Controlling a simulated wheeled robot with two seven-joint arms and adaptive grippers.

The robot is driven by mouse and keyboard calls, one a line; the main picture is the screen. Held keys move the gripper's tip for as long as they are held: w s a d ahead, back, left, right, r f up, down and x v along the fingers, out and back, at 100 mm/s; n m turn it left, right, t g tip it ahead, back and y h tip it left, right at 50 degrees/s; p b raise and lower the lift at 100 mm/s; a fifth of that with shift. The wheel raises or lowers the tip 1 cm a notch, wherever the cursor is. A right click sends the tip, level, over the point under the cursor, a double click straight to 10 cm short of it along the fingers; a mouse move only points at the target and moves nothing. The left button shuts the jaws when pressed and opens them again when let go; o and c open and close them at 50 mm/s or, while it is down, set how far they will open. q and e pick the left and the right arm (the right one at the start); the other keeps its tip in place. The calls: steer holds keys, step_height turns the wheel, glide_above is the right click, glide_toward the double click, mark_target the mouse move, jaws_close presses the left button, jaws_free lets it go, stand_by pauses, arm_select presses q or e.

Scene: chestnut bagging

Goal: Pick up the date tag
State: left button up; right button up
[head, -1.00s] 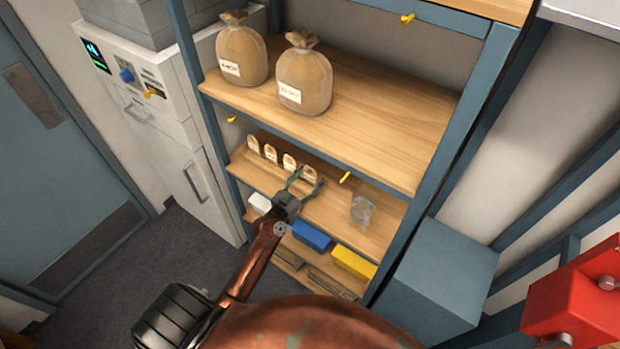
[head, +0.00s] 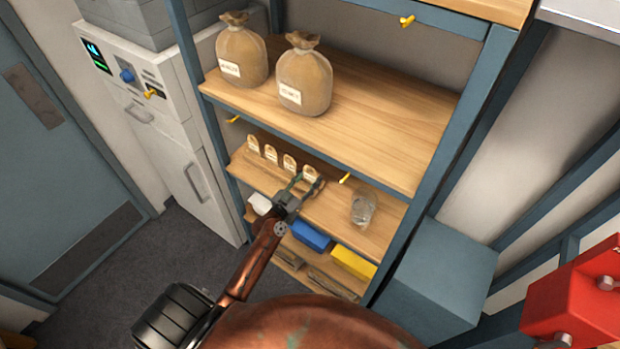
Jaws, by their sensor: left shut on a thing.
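Several small tan date tags stand in a row on the middle shelf; the rightmost date tag (head: 310,173) is at my left gripper (head: 307,182). The left gripper's fingers are closed around the lower part of this tag, which stands upright at the shelf. Another date tag (head: 289,162) stands just to its left, apart from the fingers. The gripper hides the bottom of the held tag. My right gripper is not in the picture.
Two tied sacks (head: 304,80) stand on the upper shelf (head: 385,130). A clear glass jar (head: 362,208) stands right of the gripper. Blue (head: 310,236) and yellow (head: 354,263) boxes sit below. A blue-grey box (head: 440,270) stands right of the rack.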

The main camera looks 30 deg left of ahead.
arm_select(q)
steer(key=shift+r+p, duration=0.3)
steer(key=shift+r, duration=0.2)
step_height(320, 180, up, 2)
steer(key=shift+r+p, duration=0.1)
steer(key=shift+p, duration=0.85)
steer(key=s+d+r+p, duration=0.9)
steer(key=d+p, duration=0.2)
steer(key=p, duration=0.3)
steer(key=shift+r, duration=0.2)
steer(key=s+a+p, duration=0.1)
steer(key=s, duration=1.5)
steer(key=shift+s+a, duration=0.2)
steer(key=shift+s, duration=0.05)
steer(key=shift+w+d, duration=0.1)
